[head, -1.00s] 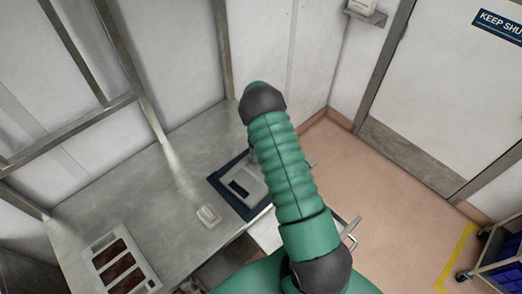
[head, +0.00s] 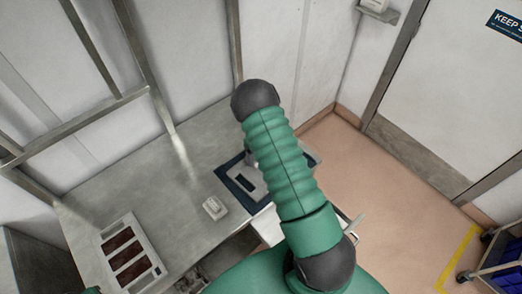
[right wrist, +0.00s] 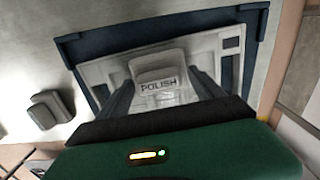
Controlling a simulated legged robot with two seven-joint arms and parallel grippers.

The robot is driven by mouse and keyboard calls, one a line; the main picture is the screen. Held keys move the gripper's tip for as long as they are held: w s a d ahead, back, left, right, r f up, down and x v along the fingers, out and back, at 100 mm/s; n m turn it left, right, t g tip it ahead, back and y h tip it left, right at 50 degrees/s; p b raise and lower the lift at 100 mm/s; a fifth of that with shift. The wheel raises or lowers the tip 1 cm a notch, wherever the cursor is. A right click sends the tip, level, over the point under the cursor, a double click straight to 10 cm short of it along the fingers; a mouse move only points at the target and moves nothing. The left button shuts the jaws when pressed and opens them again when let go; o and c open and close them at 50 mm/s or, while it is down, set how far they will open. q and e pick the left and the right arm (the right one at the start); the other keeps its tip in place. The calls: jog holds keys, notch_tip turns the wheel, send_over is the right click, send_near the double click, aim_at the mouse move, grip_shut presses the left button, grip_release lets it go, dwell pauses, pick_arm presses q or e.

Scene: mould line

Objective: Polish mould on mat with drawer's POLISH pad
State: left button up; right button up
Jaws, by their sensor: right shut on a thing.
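The dark blue mat (head: 257,205) lies on the metal bench with the grey mould (head: 245,183) on it, partly hidden behind my right arm. In the right wrist view the mat (right wrist: 100,40) frames the pale grey mould (right wrist: 103,70), which has dark slots. My right gripper (right wrist: 158,88) is shut on the POLISH pad (right wrist: 156,76), a light block with its label facing up. The pad is over the mould; I cannot tell whether they touch. The drawer (head: 268,226) under the bench is pulled out, mostly hidden by my arm. My left gripper is out of view.
A small grey block (head: 214,208) sits on the bench left of the mat, also visible in the right wrist view (right wrist: 50,108). A white tray with dark red compartments (head: 104,240) stands further left. A blue-crated trolley (head: 490,265) is at far right. Bench behind is clear.

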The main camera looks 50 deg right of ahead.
jog(key=shift+a+f+p, duration=0.15)
jog(key=shift+a+p, duration=0.2)
jog(key=shift+a, duration=1.15)
jog(key=shift+a+p, duration=0.45)
jog(key=shift+a, duration=1.05)
jog(key=shift+d, duration=0.8)
jog(key=shift+w+d+b, duration=0.1)
jog(key=shift+d+b, duration=0.25)
jog(key=shift+d, duration=0.75)
jog(key=shift+d+b, duration=0.65)
jog(key=shift+d, duration=1)
jog(key=shift+d+b, duration=0.3)
jog(key=shift+d, duration=0.9)
jog(key=shift+d+b, duration=0.75)
jog(key=shift+d, duration=0.65)
jog(key=shift+s, duration=0.2)
